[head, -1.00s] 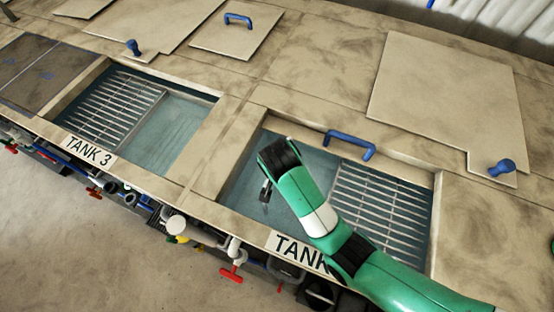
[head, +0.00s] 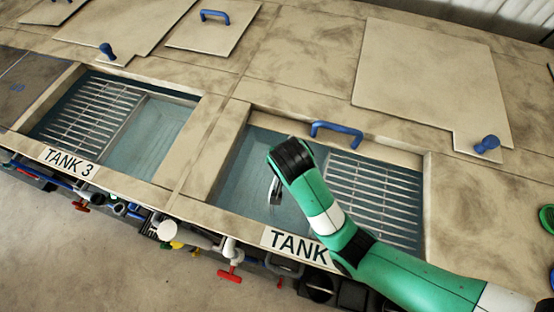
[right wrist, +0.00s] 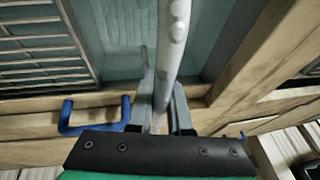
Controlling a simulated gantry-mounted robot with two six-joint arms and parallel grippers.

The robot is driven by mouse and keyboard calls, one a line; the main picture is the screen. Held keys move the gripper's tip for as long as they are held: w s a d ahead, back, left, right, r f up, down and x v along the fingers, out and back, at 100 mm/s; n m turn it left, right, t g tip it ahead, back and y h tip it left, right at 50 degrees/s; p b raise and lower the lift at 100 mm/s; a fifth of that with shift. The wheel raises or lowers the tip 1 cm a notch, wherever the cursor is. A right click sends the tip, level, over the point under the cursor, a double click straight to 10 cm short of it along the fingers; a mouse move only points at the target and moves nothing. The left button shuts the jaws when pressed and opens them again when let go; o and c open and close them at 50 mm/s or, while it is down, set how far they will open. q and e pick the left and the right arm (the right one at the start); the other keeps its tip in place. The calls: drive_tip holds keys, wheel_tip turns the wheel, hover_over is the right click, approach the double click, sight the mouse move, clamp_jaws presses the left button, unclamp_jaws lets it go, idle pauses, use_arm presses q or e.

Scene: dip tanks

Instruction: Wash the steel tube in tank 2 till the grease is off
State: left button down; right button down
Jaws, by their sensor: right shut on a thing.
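My right gripper (head: 275,190) hangs over the open left part of the near tank (head: 232,180), whose label (head: 298,246) reads "TANK" with its number hidden behind my arm. In the right wrist view my right gripper (right wrist: 161,105) is shut on the grey steel tube (right wrist: 170,55). The tube runs from the jaws up out of the top of that view. Pale blobs (right wrist: 177,32) that look like grease sit on its side. In the head view the tube is mostly hidden, and I cannot tell whether it touches the liquid. My left gripper is not in view.
Tank 3 (head: 155,138) lies open to the left. Flat lids (head: 430,80) lie on the deck behind. Pipes and a red valve (head: 230,273) line the front.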

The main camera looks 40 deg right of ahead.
drive_tip(key=shift+w+a+r+p, duration=0.1)
drive_tip(key=shift+w+a+p, duration=0.6)
drive_tip(key=shift+w+p, duration=0.3)
idle(0.3)
wheel_tip(320, 180, up, 22)
drive_tip(key=p, duration=1.9)
